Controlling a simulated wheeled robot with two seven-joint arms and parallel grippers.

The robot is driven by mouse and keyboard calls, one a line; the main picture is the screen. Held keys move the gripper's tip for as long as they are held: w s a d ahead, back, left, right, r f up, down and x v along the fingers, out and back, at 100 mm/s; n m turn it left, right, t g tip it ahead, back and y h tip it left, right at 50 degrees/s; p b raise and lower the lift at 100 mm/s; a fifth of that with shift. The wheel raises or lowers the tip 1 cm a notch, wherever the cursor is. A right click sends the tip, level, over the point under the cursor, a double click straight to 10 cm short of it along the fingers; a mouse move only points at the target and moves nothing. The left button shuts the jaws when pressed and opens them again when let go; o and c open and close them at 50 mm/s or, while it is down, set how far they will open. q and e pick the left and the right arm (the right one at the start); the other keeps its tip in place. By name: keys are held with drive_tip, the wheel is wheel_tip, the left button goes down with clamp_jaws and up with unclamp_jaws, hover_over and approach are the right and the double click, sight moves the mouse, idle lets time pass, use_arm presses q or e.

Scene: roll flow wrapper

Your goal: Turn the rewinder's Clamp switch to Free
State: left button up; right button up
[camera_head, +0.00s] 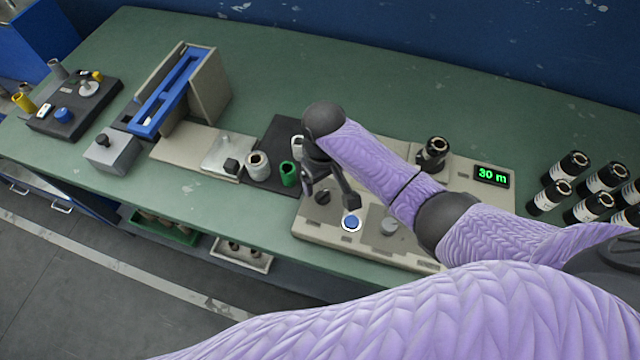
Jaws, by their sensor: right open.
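The rewinder (305,228) is a beige flat unit at the middle of the bench, with a green "30 m" display (491,176) at its right. A dark knob (323,197) on its left front part looks like a switch; its label and setting are too small to read. My right gripper (331,196) is open and empty, its fingers pointing down around or just above this knob; I cannot tell if they touch it. A blue round button (351,222) sits just right of the knob, near a fingertip. My left gripper is not in view.
A grey knob (389,226) and a black spindle (433,153) stand on the rewinder. Several black rolls (573,164) stand at the right. A green ring (288,173), a pale roll (257,165) and a blue-topped machine (170,92) are at the left. The bench's back is clear.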

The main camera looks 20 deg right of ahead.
sight(322, 194)
wheel_tip(322, 194, down, 5)
drive_tip(key=shift+w+f+b, duration=0.1)
drive_tip(key=shift+f+b, duration=0.05)
drive_tip(key=shift+b, duration=0.75)
drive_tip(key=shift+f, duration=0.1)
drive_tip(key=shift+c, duration=0.4)
clamp_jaws()
drive_tip(key=shift+n+p, duration=0.3)
drive_tip(key=shift+n, duration=0.1)
drive_tip(key=n+p, duration=0.1)
drive_tip(key=n, duration=0.2)
drive_tip(key=shift+r, duration=0.2)
drive_tip(key=n+p, duration=0.1)
drive_tip(key=n, duration=0.6)
drive_tip(key=shift+f+p, duration=0.1)
drive_tip(key=shift+p, duration=0.25)
drive_tip(key=shift+n, duration=0.7)
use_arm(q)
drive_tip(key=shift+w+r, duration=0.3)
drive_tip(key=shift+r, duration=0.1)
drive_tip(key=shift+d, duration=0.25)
